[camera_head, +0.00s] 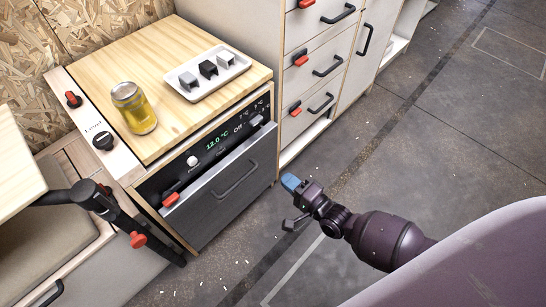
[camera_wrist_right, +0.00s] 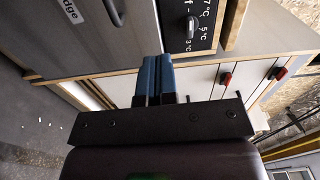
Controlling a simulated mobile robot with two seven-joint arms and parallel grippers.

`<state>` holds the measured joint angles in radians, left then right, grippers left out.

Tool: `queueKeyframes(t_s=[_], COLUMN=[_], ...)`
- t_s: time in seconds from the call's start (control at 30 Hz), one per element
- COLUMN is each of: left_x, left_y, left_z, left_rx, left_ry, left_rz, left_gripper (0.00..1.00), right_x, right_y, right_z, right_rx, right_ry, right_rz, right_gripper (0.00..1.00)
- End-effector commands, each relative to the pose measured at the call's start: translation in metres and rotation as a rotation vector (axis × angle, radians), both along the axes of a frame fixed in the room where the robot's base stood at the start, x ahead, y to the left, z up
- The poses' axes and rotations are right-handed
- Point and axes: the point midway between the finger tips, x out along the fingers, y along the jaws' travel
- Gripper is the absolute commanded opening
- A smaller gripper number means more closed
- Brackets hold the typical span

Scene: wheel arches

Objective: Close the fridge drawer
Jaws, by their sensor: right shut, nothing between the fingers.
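The fridge drawer (camera_head: 224,192) has a dark grey front with a black bar handle (camera_head: 236,180), below a black control panel (camera_head: 213,146). Its front stands out a little from the cabinet, with its upper edge in front of the panel. In the right wrist view the drawer front (camera_wrist_right: 75,40) fills the upper left, and part of its handle (camera_wrist_right: 112,12) shows. My right gripper (camera_head: 290,182) has blue fingertips, which are shut and empty. It is to the right of the drawer front, apart from the handle. My left gripper is out of view.
A can (camera_head: 134,108) and a white tray (camera_head: 208,73) with several small blocks stand on the wooden top (camera_head: 170,50). A drawer cabinet (camera_head: 312,68) with red latches stands to the right. A black bracket (camera_head: 90,196) is at left. The floor (camera_head: 440,130) at right is clear.

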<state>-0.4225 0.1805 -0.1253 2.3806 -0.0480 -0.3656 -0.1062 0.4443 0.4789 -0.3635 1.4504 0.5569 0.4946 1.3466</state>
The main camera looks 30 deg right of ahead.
Motion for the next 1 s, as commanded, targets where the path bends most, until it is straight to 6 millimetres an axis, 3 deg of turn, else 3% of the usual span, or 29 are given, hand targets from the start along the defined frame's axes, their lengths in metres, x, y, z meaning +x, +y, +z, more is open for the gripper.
queueKeyframes(t_s=[0.03, 0.17, 0.37, 0.57, 1.0], left_x=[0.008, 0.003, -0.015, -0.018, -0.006], left_y=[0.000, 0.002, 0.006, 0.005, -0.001], left_z=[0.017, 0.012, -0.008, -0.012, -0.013], left_rx=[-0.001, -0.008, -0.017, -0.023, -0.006], left_ry=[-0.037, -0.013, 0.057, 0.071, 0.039], left_rz=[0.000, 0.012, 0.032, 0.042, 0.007], left_gripper=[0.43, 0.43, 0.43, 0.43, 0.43], right_x=[0.013, 0.020, 0.020, 0.021, 0.074], right_y=[-0.013, -0.026, -0.035, -0.034, -0.013], right_z=[0.032, 0.038, 0.022, 0.011, -0.011], right_rx=[-0.033, -0.079, -0.102, -0.082, -0.081], right_ry=[-0.023, 0.065, 0.236, 0.305, 0.308], right_rz=[-0.001, 0.014, 0.016, 0.009, 0.010], right_gripper=[0.00, 0.00, 0.00, 0.00, 0.00])
